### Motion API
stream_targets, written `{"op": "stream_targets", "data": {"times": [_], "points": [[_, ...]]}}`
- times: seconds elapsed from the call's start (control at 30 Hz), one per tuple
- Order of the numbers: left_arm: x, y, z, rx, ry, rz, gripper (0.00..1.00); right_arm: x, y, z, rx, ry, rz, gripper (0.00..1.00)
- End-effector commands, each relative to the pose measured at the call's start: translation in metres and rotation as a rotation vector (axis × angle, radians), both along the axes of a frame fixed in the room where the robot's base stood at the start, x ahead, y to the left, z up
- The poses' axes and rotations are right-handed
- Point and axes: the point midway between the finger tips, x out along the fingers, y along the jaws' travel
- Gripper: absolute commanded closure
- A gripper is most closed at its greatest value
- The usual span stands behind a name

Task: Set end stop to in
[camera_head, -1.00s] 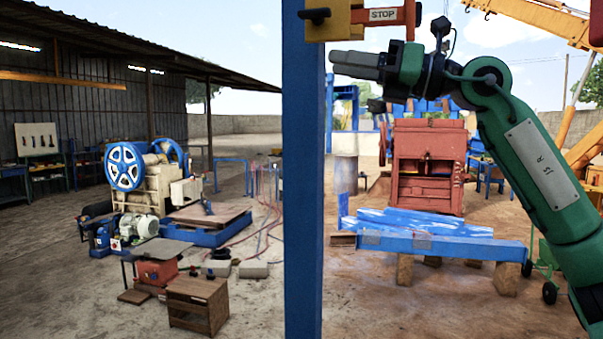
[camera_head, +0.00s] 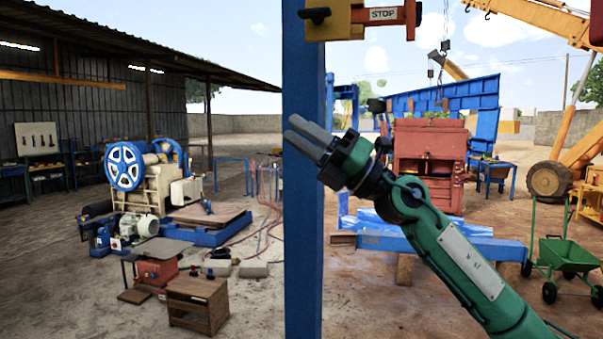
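The end stop is a red bar with a white STOP label (camera_head: 383,14) at the top of the head view. It reaches right from a yellow block (camera_head: 345,20) on a blue post (camera_head: 303,215). A black knob (camera_head: 314,15) sticks out on the block's left side. My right gripper (camera_head: 292,128) is in front of the post, well below the end stop and not touching it. Its two grey fingers point up and left, lie close together, and hold nothing that I can see. My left gripper is not in view.
A red jaw crusher (camera_head: 429,150) stands behind my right arm, with blue beams (camera_head: 480,250) on blocks before it. A green cart (camera_head: 565,257) is at the right. Air around the end stop is open.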

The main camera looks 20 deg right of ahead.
Motion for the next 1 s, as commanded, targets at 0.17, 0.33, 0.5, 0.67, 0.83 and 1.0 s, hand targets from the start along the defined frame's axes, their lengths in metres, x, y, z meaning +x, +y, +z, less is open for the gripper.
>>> {"op": "stream_targets", "data": {"times": [0.17, 0.33, 0.5, 0.67, 0.83, 1.0], "points": [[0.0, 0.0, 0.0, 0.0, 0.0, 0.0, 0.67, 0.006, 0.002, -0.024, 0.11, 0.072, 0.029, 0.68], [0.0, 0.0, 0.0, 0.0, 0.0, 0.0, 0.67, 0.011, 0.0, -0.043, 0.208, 0.137, 0.043, 0.68], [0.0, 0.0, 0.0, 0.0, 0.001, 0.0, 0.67, 0.015, -0.002, -0.057, 0.275, 0.183, 0.049, 0.68], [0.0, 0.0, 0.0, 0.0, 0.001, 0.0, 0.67, 0.016, -0.003, -0.062, 0.303, 0.202, 0.051, 0.68], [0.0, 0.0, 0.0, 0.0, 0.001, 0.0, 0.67, 0.017, -0.003, -0.063, 0.309, 0.206, 0.05, 0.68], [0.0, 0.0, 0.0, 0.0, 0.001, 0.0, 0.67, 0.017, -0.003, -0.063, 0.308, 0.206, 0.05, 0.68]]}}
